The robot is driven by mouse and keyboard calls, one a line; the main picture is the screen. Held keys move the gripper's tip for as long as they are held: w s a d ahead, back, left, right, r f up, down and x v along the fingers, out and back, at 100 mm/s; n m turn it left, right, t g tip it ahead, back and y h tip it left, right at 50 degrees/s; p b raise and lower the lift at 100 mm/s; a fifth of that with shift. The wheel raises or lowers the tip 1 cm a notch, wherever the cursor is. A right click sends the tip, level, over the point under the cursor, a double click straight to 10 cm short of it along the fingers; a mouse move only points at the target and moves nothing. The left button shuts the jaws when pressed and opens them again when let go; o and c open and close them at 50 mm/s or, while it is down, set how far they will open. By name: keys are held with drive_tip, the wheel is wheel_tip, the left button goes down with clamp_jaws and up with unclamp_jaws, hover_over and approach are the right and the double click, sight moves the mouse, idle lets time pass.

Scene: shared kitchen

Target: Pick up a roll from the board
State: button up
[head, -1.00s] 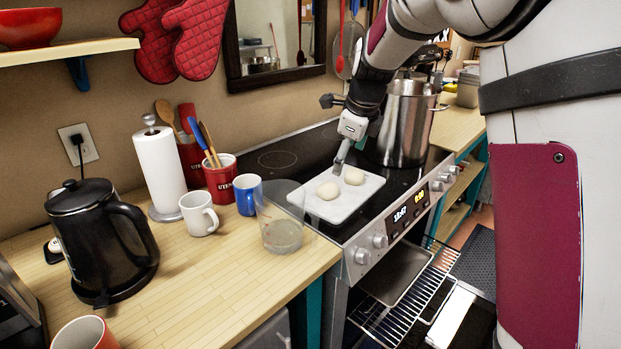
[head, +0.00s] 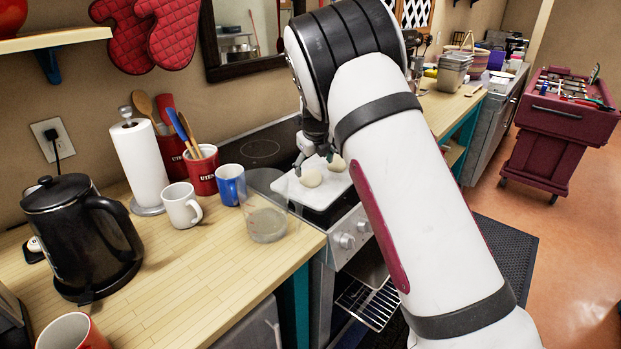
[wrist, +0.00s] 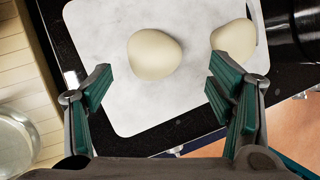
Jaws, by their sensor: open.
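Two pale round rolls lie on a white board (wrist: 95,25) on the dark stovetop. In the wrist view, one roll (wrist: 154,54) lies near the middle of the board, ahead of the gap between my fingers. The other roll (wrist: 234,42) lies to its right, near the board's edge, ahead of the right finger. My gripper (wrist: 165,100) is open and empty, with green pads on both fingers. In the head view, the rolls (head: 311,177) and the board (head: 322,195) show partly behind my arm, and my gripper (head: 318,150) is above them.
A clear pitcher (head: 267,205) stands on the counter left of the board, with a blue mug (head: 230,185) and a white mug (head: 180,205) beyond it. A black kettle (head: 80,235) stands farther left. A dark pot (wrist: 292,28) is close to the board's right side.

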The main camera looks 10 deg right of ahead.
sight(311, 173)
drive_tip(key=shift+s+p+x, duration=0.15)
drive_tip(key=shift+p+x, duration=0.05)
drive_tip(key=shift+x, duration=1.15)
drive_tip(key=shift+s+p+x, duration=0.1)
drive_tip(key=shift+p+x, duration=0.05)
drive_tip(key=shift+x, duration=1.25)
drive_tip(key=shift+a+f, duration=0.1)
drive_tip(key=shift+a, duration=0.15)
drive_tip(key=c, duration=1.2)
